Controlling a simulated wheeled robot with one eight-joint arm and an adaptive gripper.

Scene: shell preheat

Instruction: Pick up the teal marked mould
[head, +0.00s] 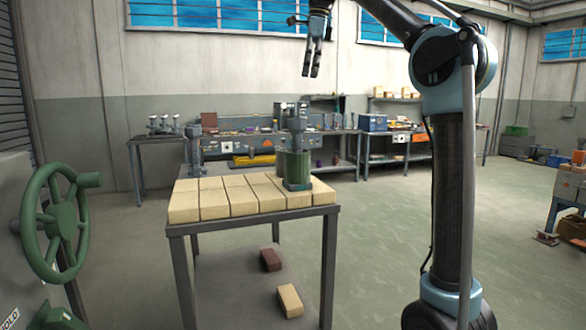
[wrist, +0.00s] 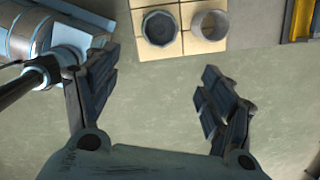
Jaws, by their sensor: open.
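I cannot tell which marking either carries. The wrist view shows a dark blue-grey round cup (wrist: 160,28) and a lighter grey ring-shaped piece (wrist: 210,25) on pale blocks. My gripper (head: 311,73) hangs high above and beyond the table, fingers down. In the wrist view my gripper (wrist: 158,68) is open and empty.
Pale blocks (head: 205,210) cover the near table's top; its lower shelf (head: 225,295) holds a red-brown and a pale brick. A green handwheel (head: 55,222) stands at left. Cluttered workbenches (head: 340,135) line the back wall.

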